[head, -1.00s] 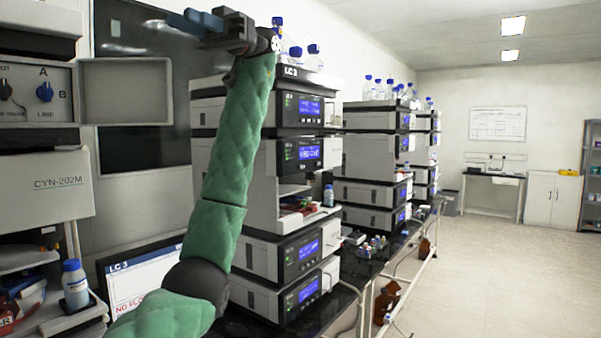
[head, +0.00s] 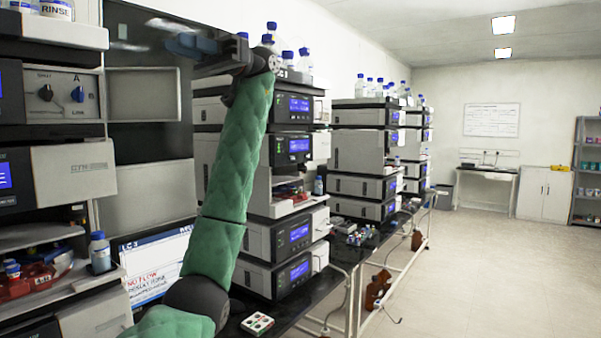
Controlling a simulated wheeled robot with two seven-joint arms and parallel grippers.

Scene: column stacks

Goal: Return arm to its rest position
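My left arm, in green padded covers, rises from the bottom of the head view and bends left at the top. My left gripper (head: 188,40) is raised at the upper left, in front of a dark panel. Its blue fingers point left and are blurred, so I cannot tell whether they are open or shut. I see no object held in them. My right gripper is out of view.
Instrument stacks (head: 290,150) with bottles (head: 288,58) on top stand just right of my arm; more stacks (head: 365,160) stand behind. A monitor (head: 155,265) and a small tray (head: 257,323) are near the forearm. The floor (head: 500,270) at right is clear.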

